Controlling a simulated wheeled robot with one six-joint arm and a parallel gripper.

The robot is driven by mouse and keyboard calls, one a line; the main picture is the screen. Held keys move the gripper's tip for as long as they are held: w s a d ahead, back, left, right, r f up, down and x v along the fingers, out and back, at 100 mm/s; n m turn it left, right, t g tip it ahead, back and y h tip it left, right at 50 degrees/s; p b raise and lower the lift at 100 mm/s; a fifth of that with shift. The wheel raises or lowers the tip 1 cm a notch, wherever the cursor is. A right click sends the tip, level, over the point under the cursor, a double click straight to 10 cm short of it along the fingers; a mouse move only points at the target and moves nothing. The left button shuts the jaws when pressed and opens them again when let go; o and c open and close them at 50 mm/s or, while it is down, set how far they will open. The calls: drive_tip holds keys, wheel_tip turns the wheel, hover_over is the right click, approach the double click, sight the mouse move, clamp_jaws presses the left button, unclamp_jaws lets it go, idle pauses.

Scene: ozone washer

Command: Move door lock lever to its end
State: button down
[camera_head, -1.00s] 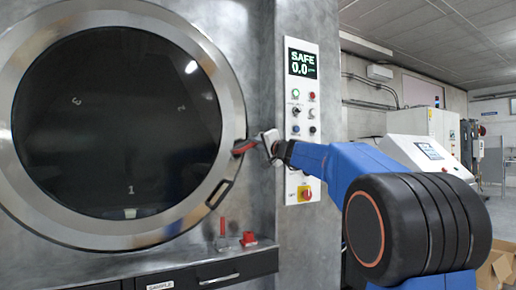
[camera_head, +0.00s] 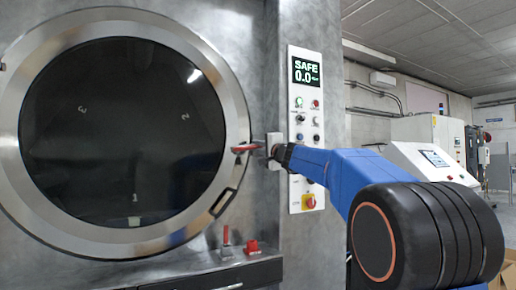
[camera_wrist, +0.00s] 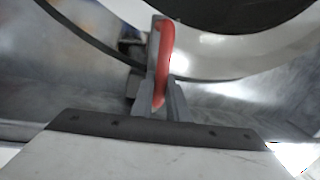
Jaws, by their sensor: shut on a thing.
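The door lock lever (camera_head: 243,149) has a red handle and sits at the right rim of the round washer door (camera_head: 236,110). It points roughly sideways in the head view. My gripper (camera_head: 262,146) is at the lever from the right. In the wrist view the red lever (camera_wrist: 165,50) runs from the upper middle down between the fingers of my gripper (camera_wrist: 160,108). The fingers are shut on its near end. A dark bracket behind the lever is partly hidden.
A control panel (camera_head: 306,125) with a display reading SAFE 0.0 stands just right of the lever, behind my arm. Below the door are a small red-handled lever (camera_head: 226,238) and a red part (camera_head: 252,246) on a ledge. A door handle (camera_head: 223,203) is on the lower right rim.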

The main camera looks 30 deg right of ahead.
drive_tip(key=shift+r, duration=0.1)
drive_tip(key=c, duration=1.7)
unclamp_jaws()
drive_tip(key=shift+c, duration=0.2)
drive_tip(key=v, duration=1.7)
drive_tip(key=shift+s, duration=0.25)
